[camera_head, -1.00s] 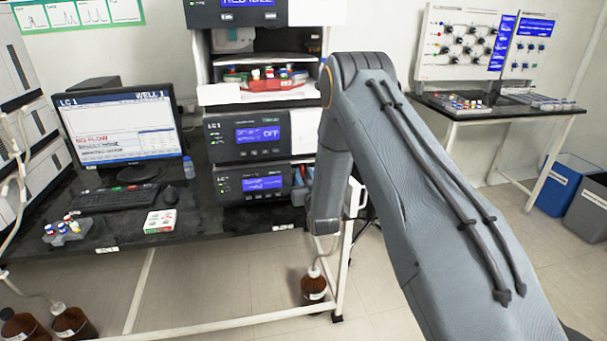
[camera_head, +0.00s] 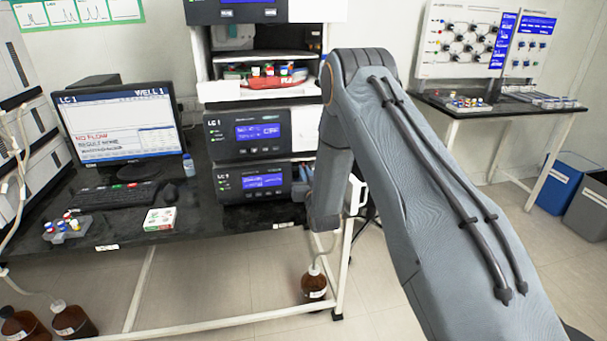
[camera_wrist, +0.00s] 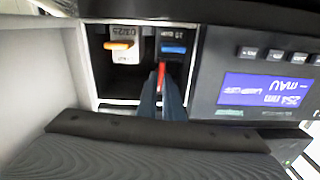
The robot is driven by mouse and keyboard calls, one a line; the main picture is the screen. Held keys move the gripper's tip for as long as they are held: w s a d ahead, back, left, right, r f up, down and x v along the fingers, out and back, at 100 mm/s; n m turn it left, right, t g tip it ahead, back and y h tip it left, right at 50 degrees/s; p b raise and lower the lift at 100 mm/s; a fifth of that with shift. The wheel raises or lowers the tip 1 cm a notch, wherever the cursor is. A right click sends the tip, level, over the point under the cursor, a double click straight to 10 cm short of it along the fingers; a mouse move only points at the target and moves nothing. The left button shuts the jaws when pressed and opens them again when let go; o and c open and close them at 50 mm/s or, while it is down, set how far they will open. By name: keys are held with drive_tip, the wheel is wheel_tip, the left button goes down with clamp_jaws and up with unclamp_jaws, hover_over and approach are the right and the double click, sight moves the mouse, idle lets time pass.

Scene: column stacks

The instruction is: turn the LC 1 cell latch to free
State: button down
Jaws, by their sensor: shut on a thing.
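In the wrist view, my gripper (camera_wrist: 163,88) reaches into a dark recess of the detector module, its fingers closed on a narrow red lever (camera_wrist: 161,73). I take the red lever for the cell latch; its lettering is not readable. A blue tab (camera_wrist: 174,49) lies just beyond the fingertips, and an orange tab (camera_wrist: 118,45) with a pale tag lies to the left. In the head view, the lower LC 1 module (camera_head: 262,182) shows at the bench's right end. My arm hides most of the gripper and the latch there.
The module's lit display (camera_wrist: 264,92) is right of the recess, and a pale panel (camera_wrist: 40,60) is left. The bench (camera_head: 120,226) holds a monitor (camera_head: 118,125), a keyboard (camera_head: 115,197) and a vial rack (camera_head: 66,228). A brown bottle (camera_head: 314,286) stands below my wrist.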

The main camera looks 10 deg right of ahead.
drive_tip(key=m+b, duration=0.2)
drive_tip(key=m, duration=0.3)
drive_tip(key=m+b, duration=0.2)
drive_tip(key=m, duration=0.4)
drive_tip(key=m+b, duration=0.3)
drive_tip(key=m, duration=0.2)
drive_tip(key=shift+d+f+m, duration=0.25)
drive_tip(key=shift+m, duration=0.15)
idle(0.3)
drive_tip(key=c, duration=1.9)
unclamp_jaws()
drive_tip(key=shift+s, duration=0.1)
